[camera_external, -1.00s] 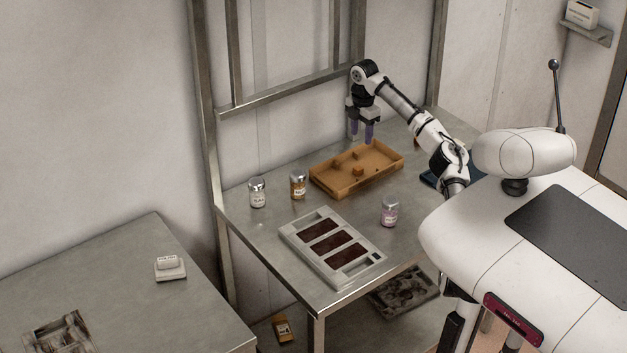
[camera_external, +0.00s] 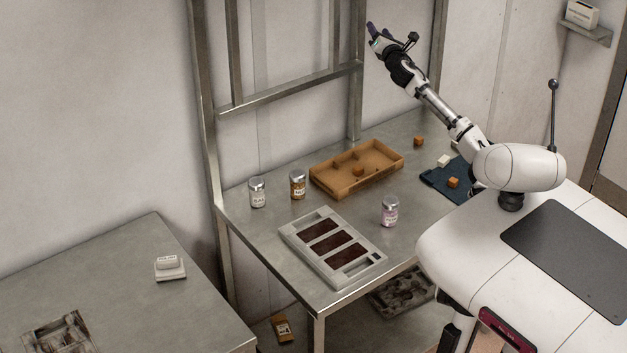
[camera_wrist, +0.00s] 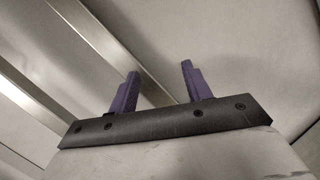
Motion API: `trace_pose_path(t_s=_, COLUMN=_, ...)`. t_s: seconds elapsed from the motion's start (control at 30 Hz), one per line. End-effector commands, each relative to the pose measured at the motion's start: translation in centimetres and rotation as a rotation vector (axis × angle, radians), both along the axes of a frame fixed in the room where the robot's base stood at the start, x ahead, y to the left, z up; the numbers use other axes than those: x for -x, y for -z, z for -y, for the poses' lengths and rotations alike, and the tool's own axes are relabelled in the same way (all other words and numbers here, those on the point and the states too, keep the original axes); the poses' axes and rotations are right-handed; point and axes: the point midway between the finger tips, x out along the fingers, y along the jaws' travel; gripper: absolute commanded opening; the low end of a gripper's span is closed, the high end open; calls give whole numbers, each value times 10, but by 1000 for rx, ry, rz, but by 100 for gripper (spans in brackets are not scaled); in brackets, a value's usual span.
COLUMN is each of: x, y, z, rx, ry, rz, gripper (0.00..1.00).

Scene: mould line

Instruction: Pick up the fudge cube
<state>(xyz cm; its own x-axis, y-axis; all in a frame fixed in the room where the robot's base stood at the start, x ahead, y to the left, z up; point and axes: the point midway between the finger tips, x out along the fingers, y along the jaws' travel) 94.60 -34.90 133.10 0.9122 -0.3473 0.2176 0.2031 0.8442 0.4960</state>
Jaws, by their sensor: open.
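Several small cubes show in the external view, and I cannot tell for sure which is the fudge cube. A brown cube (camera_external: 358,171) sits in the tan tray (camera_external: 330,187). An orange-brown cube (camera_external: 419,141) lies on the bare table behind the blue mat. Another orange-brown cube (camera_external: 453,183) and a whitish cube (camera_external: 443,161) are on or at the edge of the dark blue mat (camera_external: 436,178). My gripper (camera_external: 372,30) is raised high above the table, pointing up and left, well away from all cubes. The wrist view shows its two purple fingers (camera_wrist: 159,70) apart, with nothing between them.
Jars with silver lids (camera_external: 257,192), (camera_external: 298,185), (camera_external: 390,210) stand around the tray. A grey mould (camera_external: 371,262) with dark brown fillings lies at the table's front. A metal frame (camera_external: 290,91) rises behind the table, close to my gripper. A second table (camera_external: 110,275) stands left.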

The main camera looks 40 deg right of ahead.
Motion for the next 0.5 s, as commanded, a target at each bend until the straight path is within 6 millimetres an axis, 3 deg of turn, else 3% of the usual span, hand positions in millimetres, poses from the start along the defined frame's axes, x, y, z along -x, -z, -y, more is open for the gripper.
trace_pose_path(t_s=0.1, x=17, y=-32, z=-34, rx=321, ry=-123, rz=76, gripper=49)
trace_pose_path(t_s=0.23, x=38, y=-37, z=-85, rx=699, ry=-283, rz=97, gripper=49)
trace_pose_path(t_s=0.37, x=61, y=-7, z=-130, rx=1069, ry=-458, rz=46, gripper=49)
trace_pose_path(t_s=0.5, x=91, y=57, z=-154, rx=1438, ry=-663, rz=-96, gripper=49)
